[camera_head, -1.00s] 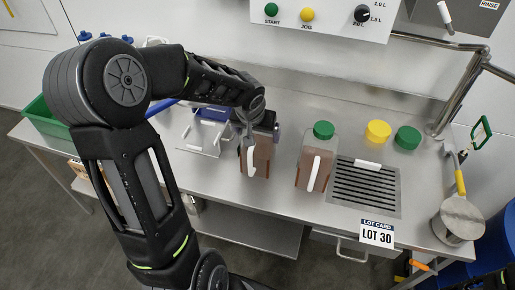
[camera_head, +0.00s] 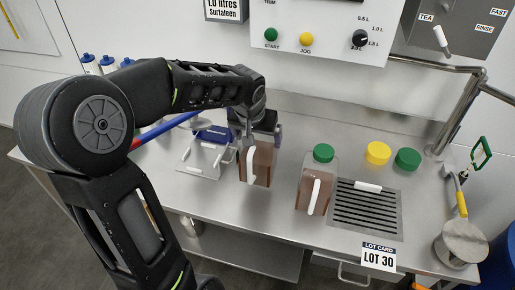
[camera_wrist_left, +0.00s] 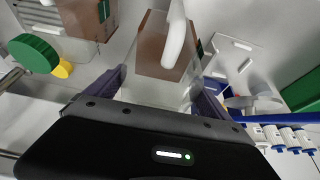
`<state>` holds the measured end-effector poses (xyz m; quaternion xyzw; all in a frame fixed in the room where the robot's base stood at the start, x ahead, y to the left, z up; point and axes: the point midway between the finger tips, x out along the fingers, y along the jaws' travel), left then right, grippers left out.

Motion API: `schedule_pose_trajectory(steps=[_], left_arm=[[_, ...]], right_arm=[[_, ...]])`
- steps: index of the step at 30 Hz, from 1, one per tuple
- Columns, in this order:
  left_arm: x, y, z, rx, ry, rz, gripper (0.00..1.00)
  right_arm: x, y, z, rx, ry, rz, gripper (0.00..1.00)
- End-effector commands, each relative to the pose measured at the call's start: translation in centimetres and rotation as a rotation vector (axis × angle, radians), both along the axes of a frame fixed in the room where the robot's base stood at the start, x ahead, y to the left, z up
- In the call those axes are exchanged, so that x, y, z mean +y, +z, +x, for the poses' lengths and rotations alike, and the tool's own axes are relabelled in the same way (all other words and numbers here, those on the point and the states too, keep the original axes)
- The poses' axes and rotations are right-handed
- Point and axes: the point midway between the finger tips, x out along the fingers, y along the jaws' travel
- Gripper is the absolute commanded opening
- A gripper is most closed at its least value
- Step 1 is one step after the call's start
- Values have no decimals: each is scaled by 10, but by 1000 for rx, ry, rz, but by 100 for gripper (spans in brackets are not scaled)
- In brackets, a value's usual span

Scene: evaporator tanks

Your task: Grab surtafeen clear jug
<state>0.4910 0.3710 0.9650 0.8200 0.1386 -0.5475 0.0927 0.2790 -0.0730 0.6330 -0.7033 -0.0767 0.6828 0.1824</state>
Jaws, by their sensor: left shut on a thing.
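A clear jug (camera_head: 262,165) with brown contents and a white handle is in my left gripper (camera_head: 256,134), which is shut on its upper part from above. The jug looks upright and seems slightly above the bench. In the left wrist view the same jug (camera_wrist_left: 152,52) sits between the two purple-grey fingers, with its white handle toward the top. My right gripper is out of view.
A steel bench (camera_head: 285,212) holds a drain grate (camera_head: 366,212), loose yellow (camera_head: 377,152) and green (camera_head: 407,158) lids, and a grey-white holder (camera_head: 199,166) left of the held jug. A lot card (camera_head: 378,257) hangs at the front edge. A bent steel pipe (camera_head: 455,110) stands right.

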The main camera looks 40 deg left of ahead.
Motion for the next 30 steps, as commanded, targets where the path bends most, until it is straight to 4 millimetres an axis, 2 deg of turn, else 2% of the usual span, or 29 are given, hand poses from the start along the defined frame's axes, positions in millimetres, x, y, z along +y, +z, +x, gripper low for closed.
schedule_pose_trajectory(steps=[1,3,7,30], left_arm=[[1,10,2,-9,1,3,20],[0,18,2,-9,1,3,20],[0,26,2,-7,0,1,20],[0,28,1,-5,0,2,20]], right_arm=[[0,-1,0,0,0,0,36],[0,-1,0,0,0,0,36],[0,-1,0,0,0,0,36],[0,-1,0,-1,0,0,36]])
